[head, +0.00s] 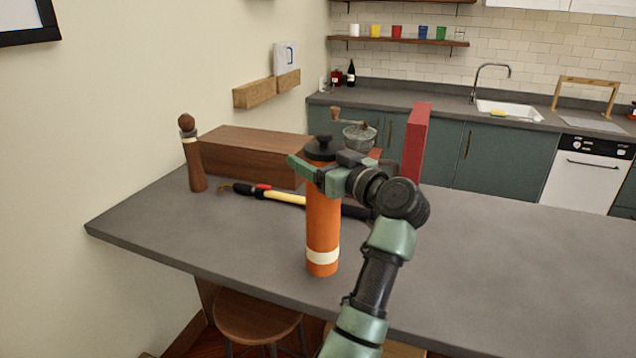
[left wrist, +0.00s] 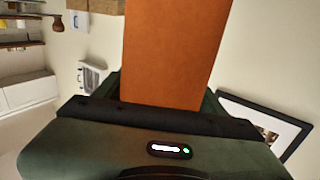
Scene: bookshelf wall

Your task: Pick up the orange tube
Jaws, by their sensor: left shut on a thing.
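The orange tube (head: 322,225) is upright over the near part of the grey counter, with a black cap and a cream band near its base. I cannot tell whether its base touches the counter. My left gripper (head: 318,172) is shut on the tube's upper part, just below the cap, and hides part of it. In the left wrist view the tube (left wrist: 175,50) fills the space between the fingers. My right gripper is not in view.
On the counter (head: 500,250) stand a wooden pepper mill (head: 194,160), a brown wooden box (head: 250,155), a yellow-handled tool (head: 283,197), a grinder (head: 358,135) and a red upright object (head: 414,145). The counter's right side is clear. A stool (head: 255,318) stands below the front edge.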

